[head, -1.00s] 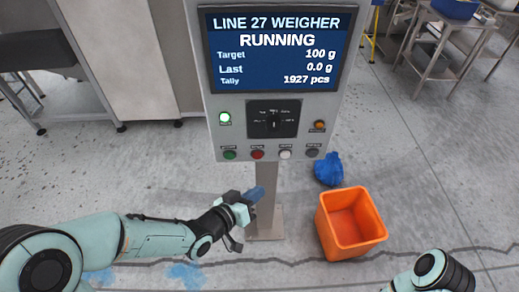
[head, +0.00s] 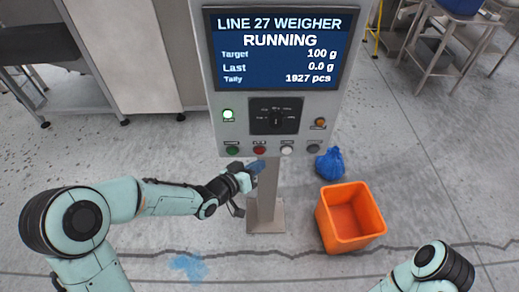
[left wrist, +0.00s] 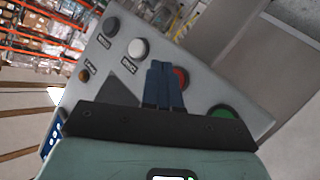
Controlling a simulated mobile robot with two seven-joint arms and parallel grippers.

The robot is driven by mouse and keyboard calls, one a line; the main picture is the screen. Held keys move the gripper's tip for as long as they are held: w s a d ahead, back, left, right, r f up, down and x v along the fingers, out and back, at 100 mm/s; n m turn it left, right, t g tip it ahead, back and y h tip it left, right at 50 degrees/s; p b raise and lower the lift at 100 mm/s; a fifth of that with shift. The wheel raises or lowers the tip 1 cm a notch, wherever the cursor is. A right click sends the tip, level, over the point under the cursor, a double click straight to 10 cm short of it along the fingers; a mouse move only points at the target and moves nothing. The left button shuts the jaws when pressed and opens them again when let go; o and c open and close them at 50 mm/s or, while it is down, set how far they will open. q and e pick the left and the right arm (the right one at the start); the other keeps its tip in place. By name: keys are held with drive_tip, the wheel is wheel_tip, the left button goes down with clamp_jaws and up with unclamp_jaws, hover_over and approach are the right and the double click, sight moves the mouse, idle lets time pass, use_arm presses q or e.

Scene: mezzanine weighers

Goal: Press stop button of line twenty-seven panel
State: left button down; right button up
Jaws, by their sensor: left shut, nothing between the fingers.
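The line 27 panel (head: 219,98) stands upright on a post, its screen (head: 278,48) reading "LINE 27 WEIGHER, RUNNING". Along its bottom edge are a green button (head: 232,150), a red button (head: 260,150), a white button (head: 287,150) and a dark button (head: 314,149); their labels are too small to read surely. My left gripper (head: 257,167) is shut and empty, just below the red button. In the left wrist view its blue fingers (left wrist: 163,84) overlap the edge of the red button (left wrist: 181,77); contact cannot be told. My right gripper is out of view.
An orange bin (head: 327,226) and a blue bag (head: 329,163) are on the floor right of the post. Metal tables stand behind.

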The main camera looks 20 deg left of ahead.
use_arm(q)
drive_tip(key=shift+w+a, duration=0.2)
drive_tip(key=shift+w, duration=0.4)
drive_tip(key=shift+w, duration=0.15)
idle(1.6)
drive_tip(key=shift+w+a, duration=0.1)
drive_tip(key=shift+w, duration=0.2)
drive_tip(key=shift+w+a+p, duration=0.15)
drive_tip(key=shift+w+p, duration=0.15)
drive_tip(key=shift+w, duration=0.05)
idle(0.6)
drive_tip(key=shift+s, duration=0.1)
drive_tip(key=shift+s+d+b, duration=0.25)
drive_tip(key=shift+s+b, duration=0.1)
drive_tip(key=shift+s, duration=0.35)
